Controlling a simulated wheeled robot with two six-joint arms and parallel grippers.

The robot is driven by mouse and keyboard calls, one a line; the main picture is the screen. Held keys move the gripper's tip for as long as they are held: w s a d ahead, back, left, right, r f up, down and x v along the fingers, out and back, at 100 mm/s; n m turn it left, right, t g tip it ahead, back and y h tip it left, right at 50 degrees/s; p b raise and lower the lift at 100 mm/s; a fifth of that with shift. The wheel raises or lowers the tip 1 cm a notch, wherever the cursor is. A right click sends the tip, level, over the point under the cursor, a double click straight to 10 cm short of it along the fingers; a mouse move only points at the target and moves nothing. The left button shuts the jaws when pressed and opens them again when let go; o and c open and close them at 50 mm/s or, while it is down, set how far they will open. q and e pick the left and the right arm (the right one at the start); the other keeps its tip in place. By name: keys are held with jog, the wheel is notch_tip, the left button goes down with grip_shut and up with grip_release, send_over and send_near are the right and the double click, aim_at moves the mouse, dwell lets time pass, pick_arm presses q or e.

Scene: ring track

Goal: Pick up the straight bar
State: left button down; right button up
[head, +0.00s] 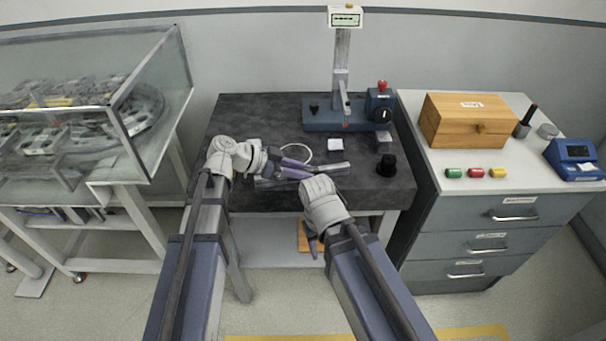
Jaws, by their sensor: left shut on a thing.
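The straight bar (334,168) is a thin grey piece over the near part of the dark table top. My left gripper (304,171), with purple fingers, reaches in from the left and is shut on it. The bar sticks out to the right past the fingers; its middle is partly hidden by them. I cannot tell whether it touches the table. My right gripper (313,247) hangs down in front of the table's front edge, largely hidden by its own wrist, so its opening does not show.
A blue stand (335,120) with a display is behind. A glass case stands left; a drawer cabinet (480,225) stands right.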

aim_at(303, 170)
pick_arm(q)
jog(key=shift+r, duration=0.2)
notch_tip(303, 170, up, 10)
jog(key=p, duration=1)
jog(key=shift+f, duration=0.1)
